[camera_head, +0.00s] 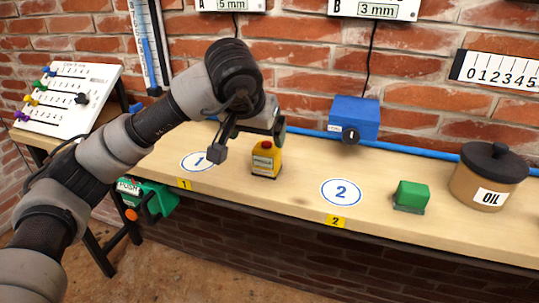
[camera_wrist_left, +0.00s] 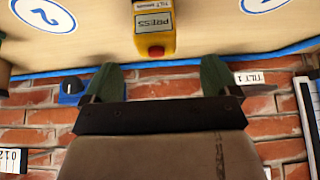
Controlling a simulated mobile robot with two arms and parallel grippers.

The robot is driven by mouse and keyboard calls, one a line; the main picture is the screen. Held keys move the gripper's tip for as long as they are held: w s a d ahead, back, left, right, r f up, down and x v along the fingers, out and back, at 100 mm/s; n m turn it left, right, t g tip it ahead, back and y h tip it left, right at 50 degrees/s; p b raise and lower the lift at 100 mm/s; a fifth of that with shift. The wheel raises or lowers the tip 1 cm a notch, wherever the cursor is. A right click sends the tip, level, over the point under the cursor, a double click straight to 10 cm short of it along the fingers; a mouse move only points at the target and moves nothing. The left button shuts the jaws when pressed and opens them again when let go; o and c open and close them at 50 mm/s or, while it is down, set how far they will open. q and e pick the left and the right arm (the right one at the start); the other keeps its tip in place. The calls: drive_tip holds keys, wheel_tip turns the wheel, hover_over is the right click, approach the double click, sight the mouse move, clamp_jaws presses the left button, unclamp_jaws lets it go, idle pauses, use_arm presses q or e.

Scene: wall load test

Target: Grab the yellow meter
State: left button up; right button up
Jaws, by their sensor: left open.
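The yellow meter (camera_head: 265,163) is a small upright yellow block with a red top and a pale label. It stands on the wooden bench, just right of the oval marked 1. In the left wrist view the yellow meter (camera_wrist_left: 154,44) appears upside down, beyond the fingers and between their lines, with its red part toward me. My left gripper (camera_head: 275,130) is open and empty, close above and behind the meter in the head view. Its two green fingers (camera_wrist_left: 160,72) are spread wide and do not appear to touch the meter. My right gripper is out of view.
A blue box with a dark knob (camera_head: 353,118) stands at the back near a blue pipe (camera_head: 400,151). A green block (camera_head: 411,196) and an oil pot (camera_head: 487,178) are at right. A slider board (camera_head: 70,97) is at left. The oval marked 2 (camera_head: 341,192) is clear.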

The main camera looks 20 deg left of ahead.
sight(265, 146)
use_arm(q)
drive_tip(key=x, duration=0.7)
drive_tip(key=shift+w+d+f+b, duration=0.15)
drive_tip(key=shift+w+d+b, duration=0.15)
drive_tip(key=shift+w+f, duration=0.25)
drive_tip(key=shift+f, duration=0.05)
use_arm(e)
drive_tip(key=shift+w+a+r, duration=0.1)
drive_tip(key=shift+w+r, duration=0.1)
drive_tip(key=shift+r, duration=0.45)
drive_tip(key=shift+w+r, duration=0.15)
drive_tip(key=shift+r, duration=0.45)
use_arm(q)
drive_tip(key=shift+r, duration=0.1)
drive_tip(key=c, duration=1.2)
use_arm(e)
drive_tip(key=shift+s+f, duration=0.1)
